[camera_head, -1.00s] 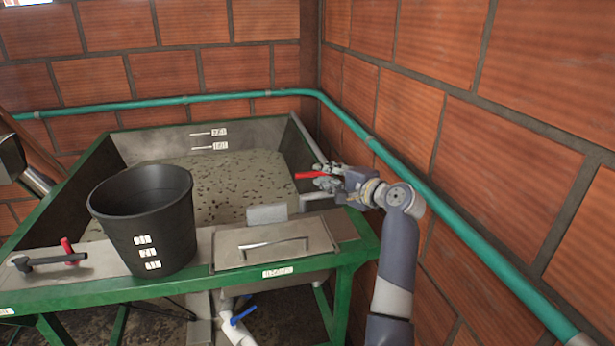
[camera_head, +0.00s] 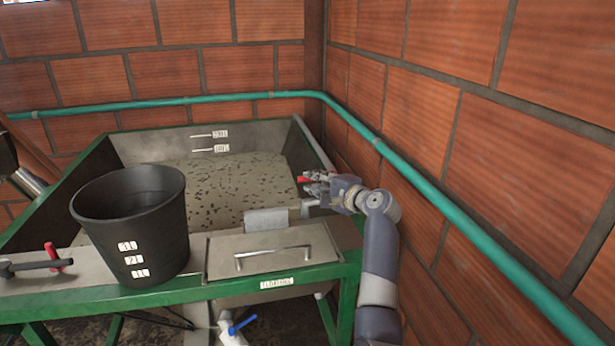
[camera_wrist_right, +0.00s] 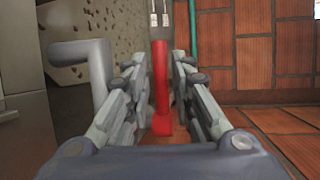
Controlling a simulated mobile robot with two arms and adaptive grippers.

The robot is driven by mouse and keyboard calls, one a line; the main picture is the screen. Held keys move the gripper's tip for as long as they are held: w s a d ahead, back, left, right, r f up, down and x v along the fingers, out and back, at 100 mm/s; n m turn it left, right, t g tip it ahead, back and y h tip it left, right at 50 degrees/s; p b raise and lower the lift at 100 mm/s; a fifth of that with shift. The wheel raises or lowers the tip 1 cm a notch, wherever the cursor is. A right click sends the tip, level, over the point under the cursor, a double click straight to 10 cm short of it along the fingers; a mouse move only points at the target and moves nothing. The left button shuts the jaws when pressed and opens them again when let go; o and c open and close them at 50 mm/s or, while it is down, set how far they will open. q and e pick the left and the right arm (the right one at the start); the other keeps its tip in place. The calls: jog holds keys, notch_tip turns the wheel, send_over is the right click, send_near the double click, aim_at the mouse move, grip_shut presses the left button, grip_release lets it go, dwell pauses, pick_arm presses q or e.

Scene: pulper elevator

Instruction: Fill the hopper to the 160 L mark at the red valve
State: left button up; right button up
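The hopper (camera_head: 160,150) is a green-framed metal tank holding murky, speckled liquid (camera_head: 235,185). Two lines with small labels mark its back wall. The liquid's far edge appears a little below the lower label (camera_head: 221,148); I cannot read the digits surely. The red valve handle (camera_head: 303,179) is at the hopper's right side. My right gripper (camera_head: 318,182) is at it. In the right wrist view the red handle (camera_wrist_right: 160,90) stands between the two spread fingers, with gaps visible on both sides. My left gripper is not in view.
A black bucket (camera_head: 130,225) with litre labels stands on the front ledge, beside a lidded metal box (camera_head: 275,250). Another red-and-black valve (camera_head: 45,262) is at left. A green pipe (camera_head: 400,165) runs along the brick wall close to my right arm. A grey bent pipe (camera_wrist_right: 95,75) is beside the fingers.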

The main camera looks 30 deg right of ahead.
aim_at(310, 180)
jog(key=shift+p+x, duration=0.3)
jog(key=shift+x, duration=1.85)
grip_shut()
